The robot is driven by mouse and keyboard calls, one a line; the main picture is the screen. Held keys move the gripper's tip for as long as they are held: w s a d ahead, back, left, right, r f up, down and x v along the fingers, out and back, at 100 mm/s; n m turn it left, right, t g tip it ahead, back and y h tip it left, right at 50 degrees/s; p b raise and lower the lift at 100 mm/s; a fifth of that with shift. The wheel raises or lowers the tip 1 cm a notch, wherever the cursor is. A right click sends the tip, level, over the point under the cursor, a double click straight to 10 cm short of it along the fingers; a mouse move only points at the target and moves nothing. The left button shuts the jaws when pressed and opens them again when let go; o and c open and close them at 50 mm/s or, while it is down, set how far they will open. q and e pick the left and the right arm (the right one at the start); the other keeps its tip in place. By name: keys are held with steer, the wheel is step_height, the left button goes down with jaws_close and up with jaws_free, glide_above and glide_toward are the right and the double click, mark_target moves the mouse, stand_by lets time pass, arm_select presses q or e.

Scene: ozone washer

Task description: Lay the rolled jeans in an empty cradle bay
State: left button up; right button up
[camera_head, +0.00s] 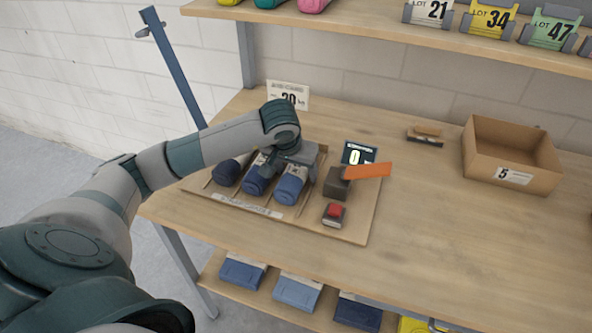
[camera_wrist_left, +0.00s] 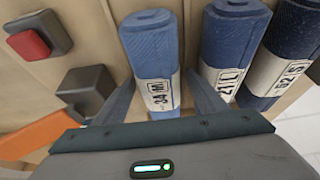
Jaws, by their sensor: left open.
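Three blue rolled jeans lie side by side on the wooden cradle board (camera_head: 352,232): a dark left roll (camera_head: 227,173), a middle roll (camera_head: 255,182) and a right roll (camera_head: 289,191). Each shows in a bay between thin dividers; I see no clearly empty bay. My left gripper (camera_head: 294,168) is over the right roll, pointing down. In the left wrist view its open fingers (camera_wrist_left: 160,102) stand on either side of this roll (camera_wrist_left: 151,45), whose paper band reads 34 M. The other rolls, banded 21 L (camera_wrist_left: 232,45) and 52 S (camera_wrist_left: 288,50), lie beside it. My right gripper is out of view.
A red button (camera_head: 334,211), a dark block (camera_head: 337,183) with an orange flap (camera_head: 367,171) and a display (camera_head: 358,154) stand right of the rolls. A cardboard box (camera_head: 512,155) is at the back right. Folded jeans (camera_head: 297,292) lie on the lower shelf. The table's right-middle is clear.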

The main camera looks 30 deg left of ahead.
arm_select(q)
steer(key=shift+r, duration=0.15)
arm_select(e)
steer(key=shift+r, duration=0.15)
arm_select(q)
steer(key=b+v, duration=0.2)
steer(key=v, duration=0.7)
steer(key=shift+s+r, duration=0.15)
steer(key=shift+r, duration=0.1)
steer(key=shift+v, duration=1.05)
steer(key=shift+d+r, duration=0.1)
steer(key=shift+r, duration=0.05)
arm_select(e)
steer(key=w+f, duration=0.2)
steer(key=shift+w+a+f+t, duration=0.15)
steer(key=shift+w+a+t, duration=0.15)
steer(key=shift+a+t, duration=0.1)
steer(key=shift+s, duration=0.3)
arm_select(q)
steer(key=shift+r, duration=0.1)
